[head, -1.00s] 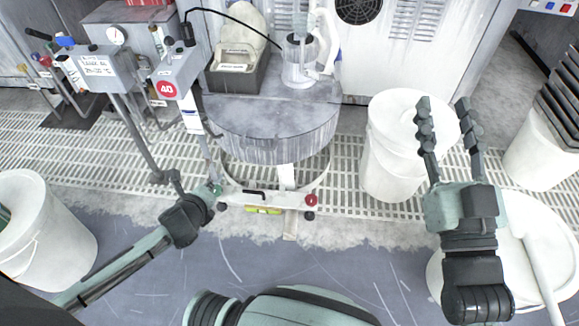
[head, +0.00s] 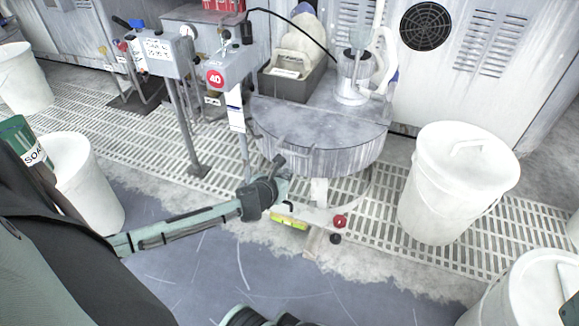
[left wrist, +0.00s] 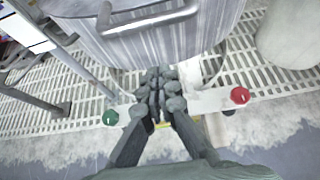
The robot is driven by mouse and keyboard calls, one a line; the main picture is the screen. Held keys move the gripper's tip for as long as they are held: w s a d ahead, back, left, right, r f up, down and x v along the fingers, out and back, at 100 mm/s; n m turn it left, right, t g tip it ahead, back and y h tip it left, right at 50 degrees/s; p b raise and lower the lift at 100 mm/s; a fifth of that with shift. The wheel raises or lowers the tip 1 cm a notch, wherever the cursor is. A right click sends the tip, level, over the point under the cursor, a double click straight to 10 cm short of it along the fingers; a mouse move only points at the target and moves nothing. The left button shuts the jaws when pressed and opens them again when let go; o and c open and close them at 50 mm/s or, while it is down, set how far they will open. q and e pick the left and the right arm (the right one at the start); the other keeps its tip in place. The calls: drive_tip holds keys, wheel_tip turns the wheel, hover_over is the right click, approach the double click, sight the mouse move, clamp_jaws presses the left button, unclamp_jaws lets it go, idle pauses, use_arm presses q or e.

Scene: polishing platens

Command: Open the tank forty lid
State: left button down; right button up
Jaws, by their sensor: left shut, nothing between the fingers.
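Tank forty is the round grey tank in the middle of the head view, with a red sign marked 40 (head: 215,78) on the box beside it. Its flat grey top, seemingly the lid (head: 320,118), lies level. A metal bar handle (left wrist: 150,20) shows on the tank's streaked front in the left wrist view. My left gripper (head: 284,182) is low at the tank's front left. In the left wrist view my left gripper (left wrist: 158,78) is shut and empty, its fingertips below the handle and apart from it. My right gripper is not in view.
A white base bar carries a green knob (left wrist: 110,117) and a red knob (left wrist: 240,95). A lidded white bucket (head: 455,195) stands right. Posts and control boxes stand left.

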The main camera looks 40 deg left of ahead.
use_arm(q)
drive_tip(key=w+r, duration=0.2)
drive_tip(key=r, duration=0.1)
drive_tip(key=shift+w+a, duration=0.2)
drive_tip(key=shift+a, duration=0.1)
idle(0.3)
